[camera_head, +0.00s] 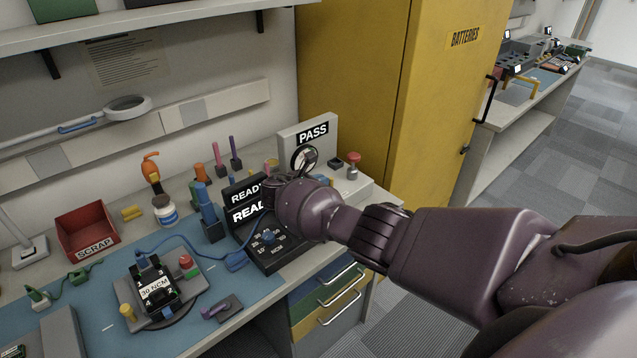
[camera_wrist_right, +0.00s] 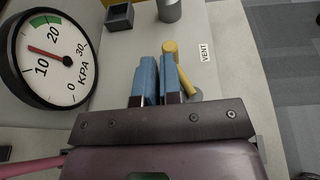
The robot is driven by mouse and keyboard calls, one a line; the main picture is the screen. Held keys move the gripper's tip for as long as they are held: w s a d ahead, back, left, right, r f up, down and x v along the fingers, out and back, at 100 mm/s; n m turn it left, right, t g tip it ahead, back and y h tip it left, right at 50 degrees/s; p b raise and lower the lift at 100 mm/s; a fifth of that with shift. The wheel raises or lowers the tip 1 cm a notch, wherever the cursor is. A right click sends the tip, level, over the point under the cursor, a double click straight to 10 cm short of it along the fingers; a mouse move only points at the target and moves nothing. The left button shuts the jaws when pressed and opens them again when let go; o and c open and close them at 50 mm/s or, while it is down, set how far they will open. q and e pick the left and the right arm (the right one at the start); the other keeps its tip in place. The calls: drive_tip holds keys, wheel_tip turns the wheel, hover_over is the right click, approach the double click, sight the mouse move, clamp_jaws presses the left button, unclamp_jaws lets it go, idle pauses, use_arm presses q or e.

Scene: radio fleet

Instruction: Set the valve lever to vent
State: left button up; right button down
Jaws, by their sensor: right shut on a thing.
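The yellow valve lever (camera_wrist_right: 170,48) shows in the right wrist view at the blue fingertips of my right gripper (camera_wrist_right: 160,75). The gripper is shut on it; the right finger hides part of the lever. A white VENT label (camera_wrist_right: 204,52) lies on the grey surface just right of the lever. A round pressure gauge (camera_wrist_right: 50,60) stands left of the fingers, its red needle between 10 and 20. My left gripper is out of view.
A PASS panel (camera_head: 313,132) stands behind the gauge. A black unit with READY displays (camera_head: 245,200) is left of my wrist. A red-topped post (camera_head: 353,160) stands to the right, near the yellow cabinet (camera_head: 375,80). A red SCRAP bin (camera_head: 87,232) is farther left.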

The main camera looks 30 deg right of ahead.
drive_tip(key=shift+d+r, duration=0.2)
drive_tip(key=shift+d, duration=0.25)
drive_tip(key=shift+d+m+g, duration=0.25)
drive_tip(key=shift+m+g, duration=0.55)
drive_tip(key=shift+g, duration=0.2)
drive_tip(key=shift+d, duration=0.1)
drive_tip(key=shift+s, duration=0.15)
drive_tip(key=shift+s+a+p, duration=0.2)
drive_tip(key=shift+p, duration=0.15)
drive_tip(key=shift+s+a+f, duration=0.15)
drive_tip(key=shift+s+a, duration=0.1)
drive_tip(key=shift+a, duration=0.3)
